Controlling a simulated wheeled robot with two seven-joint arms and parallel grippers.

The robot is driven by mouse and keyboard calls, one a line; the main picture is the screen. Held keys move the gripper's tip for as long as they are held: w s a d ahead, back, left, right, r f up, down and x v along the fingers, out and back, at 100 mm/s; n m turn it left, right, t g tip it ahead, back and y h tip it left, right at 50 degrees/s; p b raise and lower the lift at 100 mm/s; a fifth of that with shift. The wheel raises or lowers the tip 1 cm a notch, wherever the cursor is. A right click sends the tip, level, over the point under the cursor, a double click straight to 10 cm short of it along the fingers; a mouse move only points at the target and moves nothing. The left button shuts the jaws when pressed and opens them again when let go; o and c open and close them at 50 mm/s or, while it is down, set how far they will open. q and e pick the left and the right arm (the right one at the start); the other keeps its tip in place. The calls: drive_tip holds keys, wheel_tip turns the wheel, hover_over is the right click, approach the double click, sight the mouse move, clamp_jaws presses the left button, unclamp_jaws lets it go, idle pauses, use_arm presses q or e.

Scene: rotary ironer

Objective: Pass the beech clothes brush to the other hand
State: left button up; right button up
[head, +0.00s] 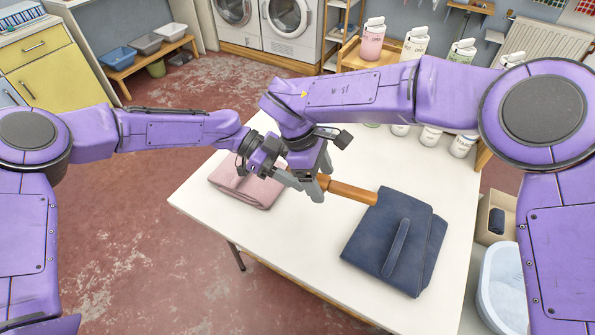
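The beech clothes brush (352,192) shows as a brown wooden bar running from the grippers toward the folded navy cloth. Its left end is hidden among the fingers. My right gripper (316,186) points down and appears shut on the brush near that left end. My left gripper (288,179) comes in from the left, right beside the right gripper. Its fingers are partly hidden, so I cannot tell whether they are open or touch the brush.
The white table (285,240) carries a folded pink cloth (245,187) at left and the folded navy cloth (395,240) at right. Several labelled bottles (462,146) stand along the back. A pale tub (503,290) stands right of the table. The front left tabletop is clear.

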drive_tip(key=v, duration=1.2)
